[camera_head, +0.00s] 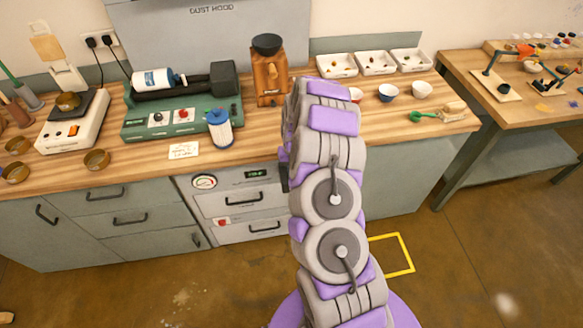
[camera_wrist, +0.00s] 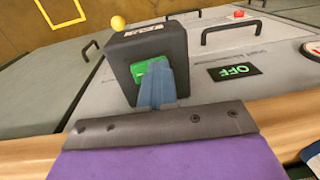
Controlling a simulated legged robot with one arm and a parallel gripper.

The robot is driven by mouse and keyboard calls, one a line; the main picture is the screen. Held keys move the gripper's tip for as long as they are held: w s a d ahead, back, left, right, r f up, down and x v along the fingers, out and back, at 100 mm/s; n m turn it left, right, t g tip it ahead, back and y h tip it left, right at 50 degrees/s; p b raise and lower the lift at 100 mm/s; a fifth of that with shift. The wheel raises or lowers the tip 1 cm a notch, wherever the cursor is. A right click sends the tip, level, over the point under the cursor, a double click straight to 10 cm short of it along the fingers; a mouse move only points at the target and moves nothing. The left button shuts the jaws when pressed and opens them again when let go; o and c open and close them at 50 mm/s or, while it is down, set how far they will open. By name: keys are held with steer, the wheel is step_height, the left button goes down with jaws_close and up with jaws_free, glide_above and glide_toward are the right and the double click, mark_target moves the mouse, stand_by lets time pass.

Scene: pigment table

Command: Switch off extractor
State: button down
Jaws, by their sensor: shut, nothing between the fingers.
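A dark switch box (camera_wrist: 172,42) with a green button (camera_wrist: 138,72) sticks out from the grey cabinet front in the wrist view. My gripper (camera_wrist: 156,68) is shut and empty, its blue-grey fingertips in front of the green button and covering much of it. I cannot tell whether they touch it. A green-lit display (camera_wrist: 234,71) beside the box reads OFF. In the head view, the box's dark edge (camera_head: 284,177) shows just left of my arm, which hides the rest of it and my gripper. The small display (camera_head: 257,174) is on the cabinet front there.
A yellow ball-shaped knob (camera_wrist: 118,22) shows by the box. Cabinet drawers with black handles (camera_head: 245,198) lie below the wooden worktop (camera_head: 265,122). A round gauge (camera_head: 204,182) is left of the display. A blue-capped jar (camera_head: 219,128) stands near the worktop's front edge.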

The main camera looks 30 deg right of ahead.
steer(key=shift+s+d+f, duration=0.2)
steer(key=shift+s+d, duration=0.15)
steer(key=shift+d, duration=0.05)
steer(key=shift+s+d, duration=0.1)
steer(key=shift+d, duration=0.6)
steer(key=shift+w+a+r+p, duration=0.1)
steer(key=shift+w+r+p, duration=0.1)
steer(key=shift+r, duration=0.15)
steer(key=shift+w+r+p, duration=0.1)
steer(key=shift+r+p, duration=0.1)
steer(key=shift+r, duration=0.1)
step_height(320, 180, up, 13)
steer(key=p, duration=0.2)
steer(key=shift+s+d, duration=0.3)
steer(key=shift+d, duration=0.1)
steer(key=shift+d+f, duration=0.1)
steer(key=shift+s+b, duration=0.1)
steer(key=shift+b, duration=0.25)
